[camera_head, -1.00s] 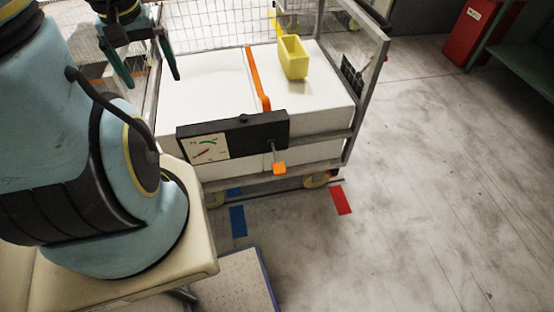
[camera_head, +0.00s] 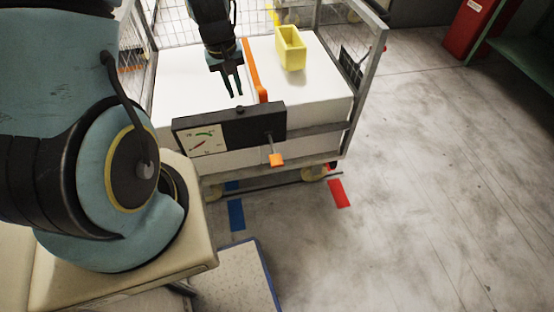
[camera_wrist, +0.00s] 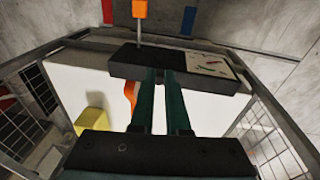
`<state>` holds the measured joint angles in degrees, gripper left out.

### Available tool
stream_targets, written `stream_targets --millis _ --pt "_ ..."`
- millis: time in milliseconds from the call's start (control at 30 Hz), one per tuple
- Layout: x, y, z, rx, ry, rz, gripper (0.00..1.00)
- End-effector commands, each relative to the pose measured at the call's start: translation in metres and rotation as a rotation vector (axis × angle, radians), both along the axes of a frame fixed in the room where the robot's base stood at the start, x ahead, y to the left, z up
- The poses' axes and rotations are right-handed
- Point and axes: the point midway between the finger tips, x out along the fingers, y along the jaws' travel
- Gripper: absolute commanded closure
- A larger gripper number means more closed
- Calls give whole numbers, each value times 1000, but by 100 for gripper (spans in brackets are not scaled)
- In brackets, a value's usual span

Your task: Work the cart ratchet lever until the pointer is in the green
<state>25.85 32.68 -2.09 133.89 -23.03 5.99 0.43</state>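The ratchet lever is a thin grey rod with an orange knob (camera_head: 277,160), hanging from the right part of the black ratchet box (camera_head: 250,124) on the cart's front. The knob also shows at the top of the wrist view (camera_wrist: 140,8). The white gauge (camera_head: 203,141) on the box's left has a green arc at its top. A red mark sits lower left, apart from the green; the pointer is too small to read surely. My gripper (camera_head: 236,95) is above the white load, behind the box and apart from the lever. Its fingers are empty with a narrow gap between them.
An orange strap (camera_head: 254,70) runs over the white load (camera_head: 320,90). A yellow bin (camera_head: 291,50) stands on the load. Grey cart posts (camera_head: 366,95) and mesh sides flank it. Floor is clear to the right, with blue (camera_head: 236,214) and red (camera_head: 339,193) marks.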

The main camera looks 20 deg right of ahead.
Motion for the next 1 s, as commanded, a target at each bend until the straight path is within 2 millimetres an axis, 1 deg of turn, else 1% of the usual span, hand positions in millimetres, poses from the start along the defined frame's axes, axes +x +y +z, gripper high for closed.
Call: stream_targets --millis 33,100,167,200,300,400,500,600,700,1000 --pt "-5 -15 -22 6 10 -4 93" --pt "-9 -32 -48 12 14 2 100" --pt "-15 -45 -70 21 16 7 100" --pt "-19 -52 -84 29 16 10 100" --pt "-32 -68 -119 50 15 18 100" --pt "-44 -78 -149 72 11 27 100" --pt "-53 -84 -170 90 6 32 100" --pt "-59 -87 -183 102 0 37 100" --pt "-62 -88 -189 108 -2 40 100" --pt "-63 -88 -190 108 -3 41 100"
